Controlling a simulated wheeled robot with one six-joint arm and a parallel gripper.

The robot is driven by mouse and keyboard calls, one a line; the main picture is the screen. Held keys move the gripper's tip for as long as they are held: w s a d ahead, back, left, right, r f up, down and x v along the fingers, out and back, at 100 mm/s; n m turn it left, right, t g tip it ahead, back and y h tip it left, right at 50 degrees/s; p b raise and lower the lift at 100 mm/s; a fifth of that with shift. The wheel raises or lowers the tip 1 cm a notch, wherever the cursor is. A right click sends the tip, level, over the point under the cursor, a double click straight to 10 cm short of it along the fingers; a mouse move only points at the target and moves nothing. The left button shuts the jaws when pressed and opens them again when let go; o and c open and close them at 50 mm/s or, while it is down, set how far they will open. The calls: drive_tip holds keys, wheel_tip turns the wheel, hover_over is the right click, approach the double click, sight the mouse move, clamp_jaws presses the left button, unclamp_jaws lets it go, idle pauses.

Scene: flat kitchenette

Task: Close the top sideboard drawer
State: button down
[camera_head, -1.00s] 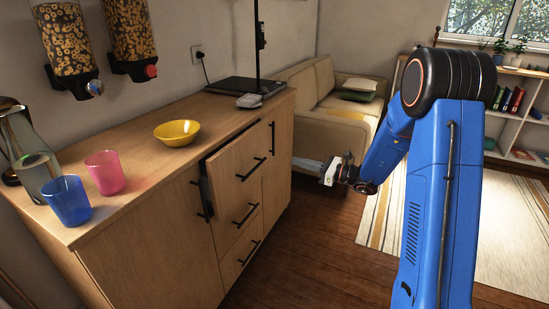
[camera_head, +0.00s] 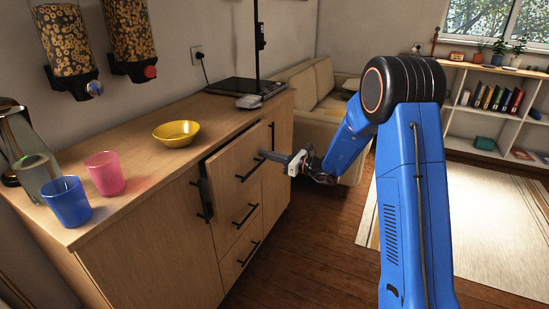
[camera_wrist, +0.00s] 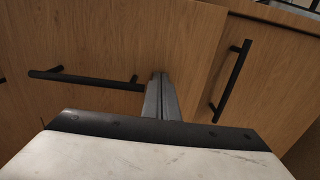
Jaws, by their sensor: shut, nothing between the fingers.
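The top sideboard drawer (camera_head: 228,163) stands partly out from the wooden sideboard (camera_head: 150,240), with a dark gap along its left side. In the wrist view the drawer front (camera_wrist: 110,40) fills the left part, with its black bar handle (camera_wrist: 85,79) on it. My gripper (camera_head: 268,156) is shut and empty, its fingers pointing at the drawer front near the handle's right end. In the wrist view the closed fingers (camera_wrist: 160,98) reach the right end of the handle. I cannot tell whether they touch the front.
A yellow bowl (camera_head: 176,133), a pink cup (camera_head: 105,173), a blue cup (camera_head: 67,201) and a glass bottle (camera_head: 33,160) stand on the sideboard. A cupboard door handle (camera_wrist: 232,80) is right of the fingers. A sofa (camera_head: 320,115) stands behind; the wooden floor in front is clear.

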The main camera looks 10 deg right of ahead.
sight(257, 151)
drive_tip(key=shift+a, duration=0.15)
drive_tip(key=x, duration=0.4)
drive_tip(key=shift+w+a, duration=0.15)
drive_tip(key=shift+a, duration=0.05)
drive_tip(key=shift+w+r, duration=0.1)
drive_tip(key=shift+w, duration=0.05)
